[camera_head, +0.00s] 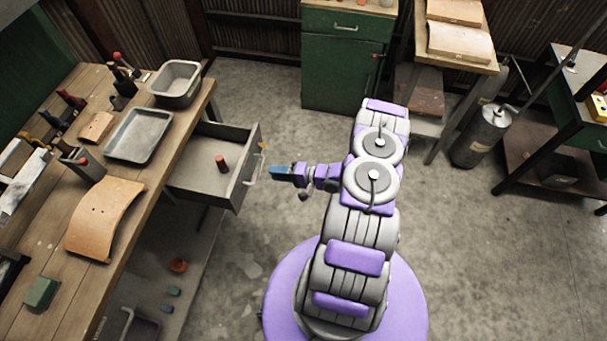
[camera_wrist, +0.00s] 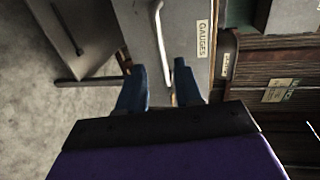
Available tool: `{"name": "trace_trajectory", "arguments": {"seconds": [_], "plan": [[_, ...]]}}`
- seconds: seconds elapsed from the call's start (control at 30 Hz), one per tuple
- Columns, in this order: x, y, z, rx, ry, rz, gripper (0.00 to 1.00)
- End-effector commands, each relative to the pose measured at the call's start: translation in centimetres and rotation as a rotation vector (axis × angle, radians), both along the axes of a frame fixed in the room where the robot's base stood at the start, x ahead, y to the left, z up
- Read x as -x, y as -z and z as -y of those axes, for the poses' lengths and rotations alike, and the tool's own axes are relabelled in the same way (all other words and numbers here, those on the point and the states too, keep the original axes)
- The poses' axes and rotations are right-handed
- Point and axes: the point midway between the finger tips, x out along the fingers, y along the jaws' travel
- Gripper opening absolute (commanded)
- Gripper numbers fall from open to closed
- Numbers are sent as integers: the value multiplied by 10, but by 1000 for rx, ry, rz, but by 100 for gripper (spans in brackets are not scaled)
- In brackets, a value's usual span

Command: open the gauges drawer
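The gauges drawer (camera_head: 202,182) is pulled out from under the left workbench, its inside showing in the head view. A dark red-topped item lies in it. In the wrist view, its grey front (camera_wrist: 190,30) carries a "GAUGES" label (camera_wrist: 203,38) and a pale bar handle (camera_wrist: 161,40). The handle (camera_head: 254,168) also shows in the head view, on the drawer's outer face. My gripper (camera_head: 271,174) is beside the handle. In the wrist view my gripper (camera_wrist: 158,66) has its two blue fingers apart, with the handle's near end between them; contact cannot be told.
The wooden workbench (camera_head: 117,241) on the left holds trays, tools and a curved tan piece. A green cabinet (camera_head: 340,75) stands at the back, with a grey cylinder (camera_head: 481,135) at right. Clear concrete floor (camera_head: 285,100) lies between the bench and cabinet.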

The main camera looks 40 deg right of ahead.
Motion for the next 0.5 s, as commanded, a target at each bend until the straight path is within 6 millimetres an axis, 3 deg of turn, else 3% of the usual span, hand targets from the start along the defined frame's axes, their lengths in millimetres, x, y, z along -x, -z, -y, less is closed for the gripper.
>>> {"name": "trace_trajectory", "arguments": {"seconds": [0.5], "plan": [[66,-16,50,1,2,-1,35]]}}
